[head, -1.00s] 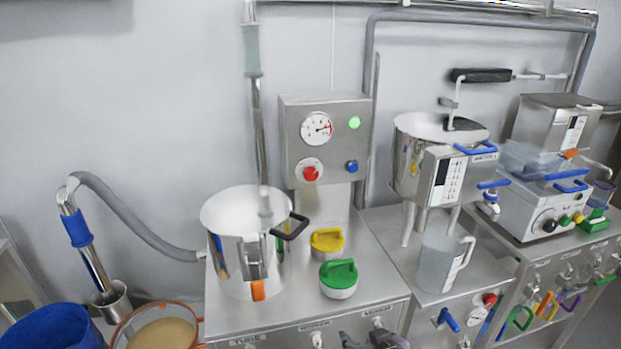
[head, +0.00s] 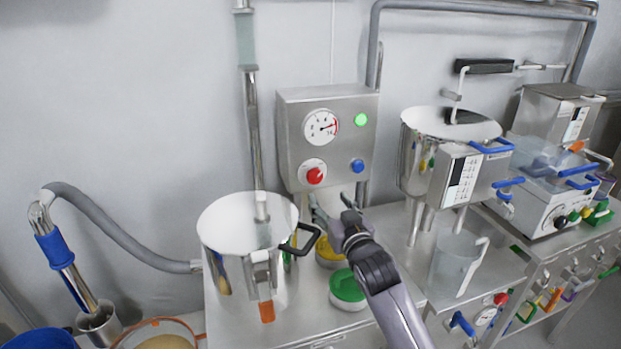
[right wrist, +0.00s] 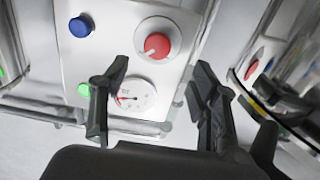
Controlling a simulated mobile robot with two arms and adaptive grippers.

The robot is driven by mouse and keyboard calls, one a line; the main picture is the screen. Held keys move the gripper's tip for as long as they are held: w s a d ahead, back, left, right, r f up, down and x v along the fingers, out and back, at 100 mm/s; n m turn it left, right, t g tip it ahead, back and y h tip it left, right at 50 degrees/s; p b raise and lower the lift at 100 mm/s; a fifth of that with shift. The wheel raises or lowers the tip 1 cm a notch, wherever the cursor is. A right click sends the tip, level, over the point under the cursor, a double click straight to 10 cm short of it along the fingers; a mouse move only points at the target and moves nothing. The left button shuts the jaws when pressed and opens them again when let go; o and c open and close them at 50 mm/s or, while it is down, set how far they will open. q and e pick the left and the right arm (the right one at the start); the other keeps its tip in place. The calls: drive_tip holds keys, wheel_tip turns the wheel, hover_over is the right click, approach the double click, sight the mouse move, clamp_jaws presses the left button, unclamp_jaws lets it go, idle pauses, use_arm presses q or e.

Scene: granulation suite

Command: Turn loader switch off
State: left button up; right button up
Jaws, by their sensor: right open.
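My left gripper is not in view.
A steel hopper (head: 235,262) with a black handle stands left of my right gripper. A clear jug (head: 456,262) and a steel pot (head: 420,160) stand to the right.

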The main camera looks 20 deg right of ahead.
sight(316, 179)
drive_tip(key=w, duration=0.8)
drive_tip(key=shift+w+r, duration=0.15)
drive_tip(key=shift+w, duration=0.25)
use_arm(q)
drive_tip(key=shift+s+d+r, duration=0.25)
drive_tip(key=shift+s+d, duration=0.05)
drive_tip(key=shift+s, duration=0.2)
use_arm(e)
drive_tip(key=shift+w, duration=0.9)
drive_tip(key=c, duration=1.1)
drive_tip(key=shift+c, duration=0.2)
